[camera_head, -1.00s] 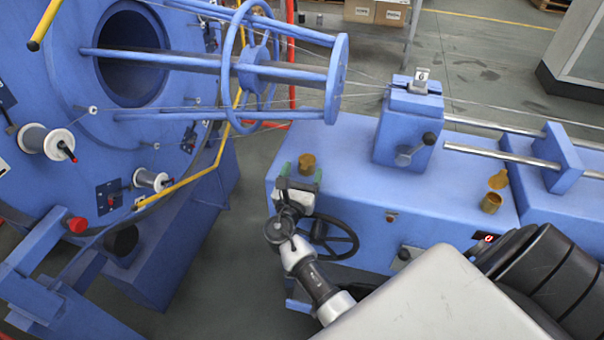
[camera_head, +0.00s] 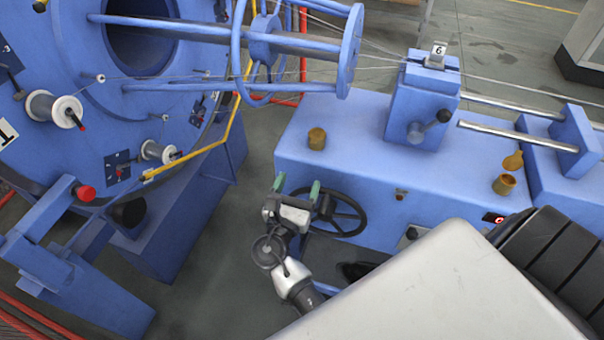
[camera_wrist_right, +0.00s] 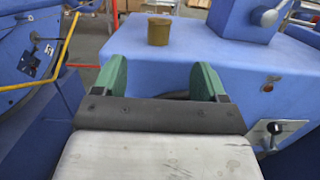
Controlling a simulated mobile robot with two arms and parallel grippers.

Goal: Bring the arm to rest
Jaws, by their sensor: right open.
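My right gripper (camera_head: 297,188) shows in the middle of the head view, in front of the blue machine bench (camera_head: 345,120) and left of the black handwheel (camera_head: 341,213). Its two green fingers stand apart with nothing between them. The right wrist view also shows the open gripper (camera_wrist_right: 164,78), with the bench top and a brass-coloured cylinder (camera_wrist_right: 159,31) beyond the fingers. The gripper appears apart from the bench. My left gripper is not in the head view.
A large blue strander disc (camera_head: 60,150) with wire bobbins (camera_head: 55,108) stands at left. A blue block with a lever (camera_head: 422,105) and brass cups (camera_head: 504,184) stand on the bench. A yellow tube (camera_head: 205,148) runs along the disc. Grey floor (camera_head: 215,235) is clear between disc and bench.

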